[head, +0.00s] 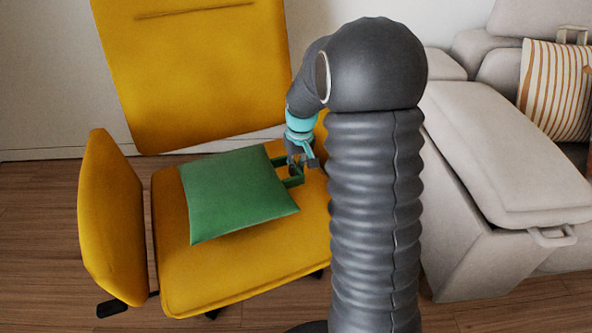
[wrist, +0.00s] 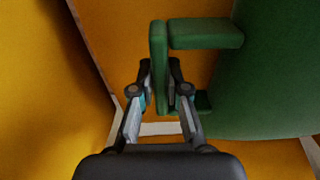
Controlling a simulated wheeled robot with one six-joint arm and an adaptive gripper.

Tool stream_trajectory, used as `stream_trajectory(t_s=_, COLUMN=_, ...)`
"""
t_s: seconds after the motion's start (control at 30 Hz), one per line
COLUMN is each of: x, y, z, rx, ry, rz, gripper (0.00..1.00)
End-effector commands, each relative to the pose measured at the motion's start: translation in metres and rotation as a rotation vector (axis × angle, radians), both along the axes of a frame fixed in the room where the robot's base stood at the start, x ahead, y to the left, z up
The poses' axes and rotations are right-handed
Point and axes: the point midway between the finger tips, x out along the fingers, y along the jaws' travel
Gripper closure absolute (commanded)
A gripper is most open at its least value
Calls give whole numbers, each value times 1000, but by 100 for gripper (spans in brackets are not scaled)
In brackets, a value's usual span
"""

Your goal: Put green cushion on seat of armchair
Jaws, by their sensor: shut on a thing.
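The green cushion (head: 235,192) is over the yellow armchair's seat (head: 240,272) in the head view. It looks nearly flat and seems to rest on the seat, but I cannot tell if its whole underside touches. A green loop handle on its right side shows in the wrist view (wrist: 159,65), with the cushion body (wrist: 270,85) to the right. My gripper (head: 302,165) is at that side of the cushion. In the wrist view my gripper (wrist: 160,85) is shut on the handle's bar. The armchair (head: 190,70) has a tall back and a left armrest (head: 112,215).
A light grey sofa (head: 510,160) stands at the right, with a striped cushion (head: 553,90) on it. A pale wall is behind the armchair. Wooden floor (head: 40,240) is clear at the left. My arm hides the armchair's right side.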

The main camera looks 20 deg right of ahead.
Motion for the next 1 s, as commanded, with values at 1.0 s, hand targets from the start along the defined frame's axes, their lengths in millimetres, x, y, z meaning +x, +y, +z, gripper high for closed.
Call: stream_trajectory(t_s=1.0, x=0, y=-1, z=-3, rx=-1, ry=-4, rz=0, gripper=61)
